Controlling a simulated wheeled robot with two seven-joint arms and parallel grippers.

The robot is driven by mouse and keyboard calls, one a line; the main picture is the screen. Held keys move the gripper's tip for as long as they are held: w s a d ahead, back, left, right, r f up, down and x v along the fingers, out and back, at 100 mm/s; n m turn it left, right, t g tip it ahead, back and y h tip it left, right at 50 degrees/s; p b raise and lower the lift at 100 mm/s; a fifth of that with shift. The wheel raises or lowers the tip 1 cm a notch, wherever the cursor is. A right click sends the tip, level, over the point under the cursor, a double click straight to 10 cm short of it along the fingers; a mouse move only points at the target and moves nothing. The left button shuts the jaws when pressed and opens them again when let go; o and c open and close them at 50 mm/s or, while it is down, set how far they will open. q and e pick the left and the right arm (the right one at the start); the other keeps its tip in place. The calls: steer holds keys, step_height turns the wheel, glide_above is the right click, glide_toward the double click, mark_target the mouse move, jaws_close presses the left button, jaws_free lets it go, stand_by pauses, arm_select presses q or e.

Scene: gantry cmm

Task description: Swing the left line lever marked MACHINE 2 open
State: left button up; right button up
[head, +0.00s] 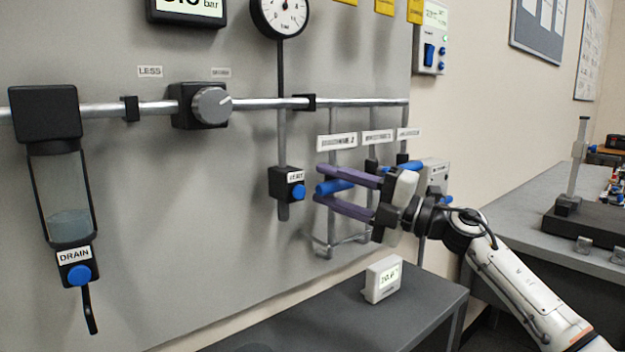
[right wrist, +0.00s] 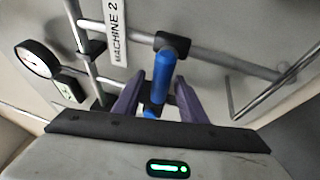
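The MACHINE 2 lever is a blue handle (head: 334,186) below the leftmost line label (head: 337,141) on the grey panel. In the right wrist view, the lever (right wrist: 162,78) sticks out from its dark pivot, with the MACHINE 2 label (right wrist: 116,32) beside it. My right gripper (head: 320,185) has its purple fingers spread, one above and one below the handle. In the right wrist view, gaps show between the handle and both fingers of the gripper (right wrist: 160,80). The handle's far end is partly hidden in the head view. My left gripper is out of view.
Another blue lever (head: 404,167) sits just right of the gripper. A black valve with a blue button (head: 298,192) is close on the left. Below stands a small white display (head: 383,279) on a dark bench (head: 330,318). Pipes run along the panel.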

steer(key=x, duration=0.4)
jaws_close()
